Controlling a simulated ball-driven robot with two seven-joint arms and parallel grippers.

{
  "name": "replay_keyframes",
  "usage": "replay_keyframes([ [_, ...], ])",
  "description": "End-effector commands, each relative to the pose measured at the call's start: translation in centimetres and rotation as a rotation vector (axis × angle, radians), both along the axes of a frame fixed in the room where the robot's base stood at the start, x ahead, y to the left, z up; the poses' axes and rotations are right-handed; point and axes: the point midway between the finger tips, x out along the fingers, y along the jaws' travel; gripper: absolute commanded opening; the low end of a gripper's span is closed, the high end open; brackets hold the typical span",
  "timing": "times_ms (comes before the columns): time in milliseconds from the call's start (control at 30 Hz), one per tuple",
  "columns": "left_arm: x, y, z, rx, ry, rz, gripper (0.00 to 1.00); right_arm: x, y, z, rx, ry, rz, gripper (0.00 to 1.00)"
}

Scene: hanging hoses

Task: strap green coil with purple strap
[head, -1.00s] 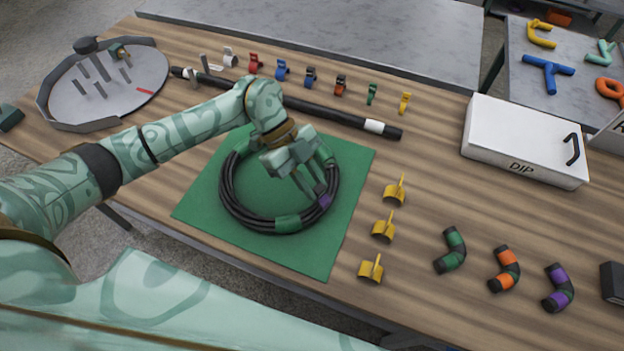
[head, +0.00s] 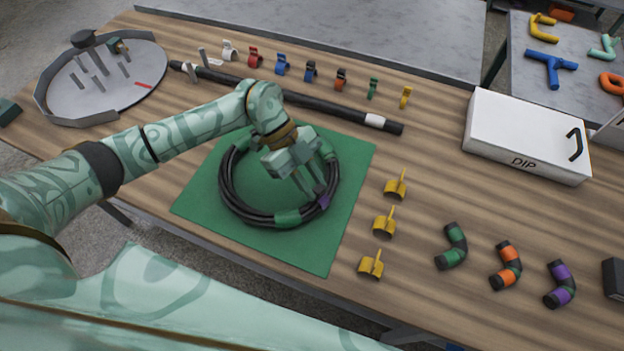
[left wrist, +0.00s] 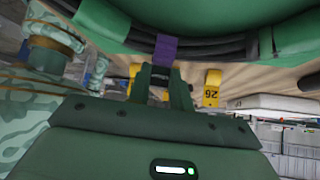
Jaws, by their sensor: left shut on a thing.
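The coil (head: 233,199) is a ring of black hose with green bands, lying on a green mat (head: 325,245). The purple strap (head: 323,201) is on the right side of the coil. In the left wrist view the purple strap (left wrist: 165,47) wraps over the black hose (left wrist: 207,48), right at my fingertips. My left gripper (head: 316,193) reaches down over the coil's right side, shut on the purple strap; the fingers hide part of it. The left gripper also shows in the left wrist view (left wrist: 163,75). My right gripper is not in view.
Yellow clips (head: 384,224) stand right of the mat. A black rod (head: 335,113) lies behind it, with a row of coloured clips (head: 311,71) beyond. A white DIP box (head: 525,138) is at right; bent hose pieces (head: 506,266) lie at the front right. A round tray (head: 150,65) is at back left.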

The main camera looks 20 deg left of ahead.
Motion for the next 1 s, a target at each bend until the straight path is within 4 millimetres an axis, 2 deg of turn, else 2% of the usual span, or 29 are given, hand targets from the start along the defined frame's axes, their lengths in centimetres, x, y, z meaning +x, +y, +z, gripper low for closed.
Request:
replay_keyframes([
  [1000,0.0,0.0,-1.3,0.000,0.000,0.000,0.00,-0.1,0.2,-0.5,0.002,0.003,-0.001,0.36],
])
